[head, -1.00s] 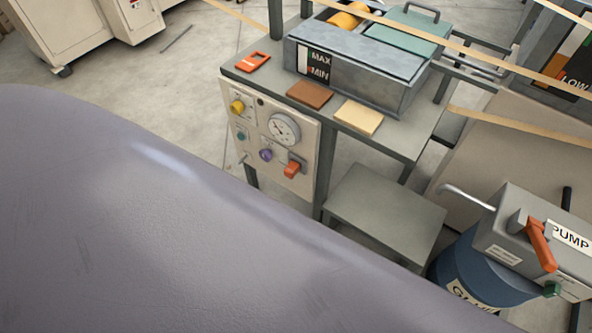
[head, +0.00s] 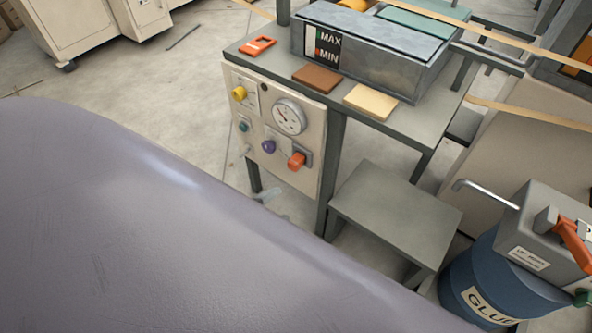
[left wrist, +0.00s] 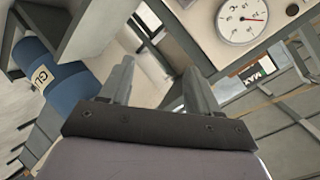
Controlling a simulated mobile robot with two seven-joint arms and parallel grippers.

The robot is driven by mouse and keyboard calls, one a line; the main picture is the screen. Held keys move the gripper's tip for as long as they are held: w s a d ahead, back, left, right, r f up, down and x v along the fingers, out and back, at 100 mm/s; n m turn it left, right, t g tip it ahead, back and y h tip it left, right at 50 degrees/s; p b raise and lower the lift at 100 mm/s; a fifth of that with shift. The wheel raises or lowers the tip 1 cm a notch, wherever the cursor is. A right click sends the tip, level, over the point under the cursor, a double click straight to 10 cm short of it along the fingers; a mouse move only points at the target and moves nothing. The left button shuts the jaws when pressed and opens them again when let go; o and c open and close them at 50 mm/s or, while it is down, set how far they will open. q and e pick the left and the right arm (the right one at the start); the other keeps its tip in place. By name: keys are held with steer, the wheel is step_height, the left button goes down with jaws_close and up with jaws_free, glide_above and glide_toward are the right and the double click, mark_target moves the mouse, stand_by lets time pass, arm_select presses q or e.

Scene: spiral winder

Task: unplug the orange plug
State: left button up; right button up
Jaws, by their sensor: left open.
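The orange plug (head: 297,160) sits at the lower right of the cream control panel (head: 312,110), in a dark socket, right of a purple knob (head: 268,146). My left gripper (head: 268,196) shows only as grey tips past the edge of my arm, below and left of the plug and apart from it. In the left wrist view its two fingers (left wrist: 162,80) are spread with nothing between them. That view shows the panel's dial (left wrist: 243,18), but I cannot make out the plug there. My right gripper is not in view.
A yellow knob (head: 239,93) and a dial (head: 289,116) are above the plug. A grey step (head: 395,212) stands right of the panel. A blue glue drum (head: 480,283) with a pump is at lower right. My own arm covers the lower left.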

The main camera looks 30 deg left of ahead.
arm_select(q)
steer(key=w+a+f+m+t+b, duration=0.3)
steer(key=w+a+f+m+b, duration=0.2)
steer(key=w+f+m+b, duration=0.45)
steer(key=m+t+b, duration=0.2)
steer(key=m+b, duration=0.8)
steer(key=m, duration=0.6)
glide_toward(291, 168)
steer(key=w, duration=0.3)
steer(key=shift+s+r, duration=0.2)
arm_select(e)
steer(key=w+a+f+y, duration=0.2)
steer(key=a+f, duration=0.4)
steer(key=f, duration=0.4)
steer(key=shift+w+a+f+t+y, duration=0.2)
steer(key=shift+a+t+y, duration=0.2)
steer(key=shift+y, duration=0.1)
